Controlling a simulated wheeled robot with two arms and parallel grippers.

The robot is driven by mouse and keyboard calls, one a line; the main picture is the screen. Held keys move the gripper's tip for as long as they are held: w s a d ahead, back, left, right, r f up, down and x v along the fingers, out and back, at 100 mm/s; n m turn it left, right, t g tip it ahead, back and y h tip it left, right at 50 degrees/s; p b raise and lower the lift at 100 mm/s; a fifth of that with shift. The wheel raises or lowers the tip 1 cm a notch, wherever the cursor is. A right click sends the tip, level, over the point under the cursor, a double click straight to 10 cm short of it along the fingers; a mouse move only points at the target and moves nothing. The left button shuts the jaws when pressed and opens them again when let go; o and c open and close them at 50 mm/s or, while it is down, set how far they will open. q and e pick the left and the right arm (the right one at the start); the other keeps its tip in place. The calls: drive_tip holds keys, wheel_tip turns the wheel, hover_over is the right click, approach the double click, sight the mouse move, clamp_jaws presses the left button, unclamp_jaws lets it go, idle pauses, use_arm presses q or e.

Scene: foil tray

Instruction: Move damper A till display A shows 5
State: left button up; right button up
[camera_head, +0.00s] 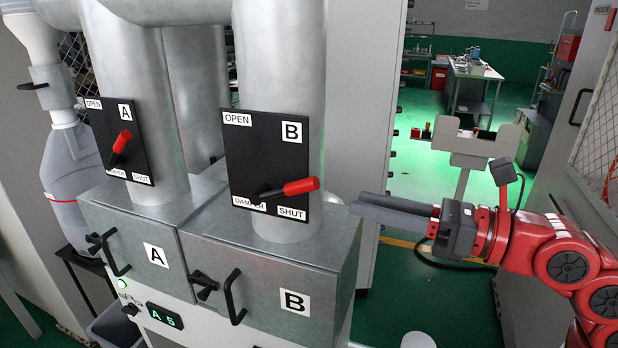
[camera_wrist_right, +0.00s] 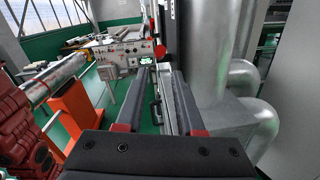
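Damper A's black plate (camera_head: 138,165) is on the left metal pipe, marked OPEN at the top and SHUT at the bottom. Its red-tipped lever (camera_head: 122,141) points up and slightly right, between the two marks. Display A (camera_head: 165,316) is a small dark screen with green characters reading "A 5". My right gripper (camera_head: 356,203) is to the right of damper B's plate, well apart from damper A's lever. Its two fingers stand apart with nothing between them, as the right wrist view (camera_wrist_right: 160,80) also shows. My left gripper is not in view.
Damper B's plate (camera_head: 245,150) is on the nearer pipe, its red lever (camera_head: 300,186) pointing right, near SHUT. Below are metal boxes with door A (camera_head: 155,255) and door B (camera_head: 294,301), both with black handles. Open green floor (camera_head: 400,290) lies to the right.

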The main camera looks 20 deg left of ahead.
sight(307, 190)
drive_tip(key=a+p, duration=0.1)
drive_tip(key=a, duration=0.4)
drive_tip(key=w+a+p, duration=0.1)
drive_tip(key=a, duration=0.2)
drive_tip(key=shift+a+r+p, duration=0.15)
drive_tip(key=shift+a+p, duration=0.15)
drive_tip(key=shift+a, duration=0.75)
clamp_jaws()
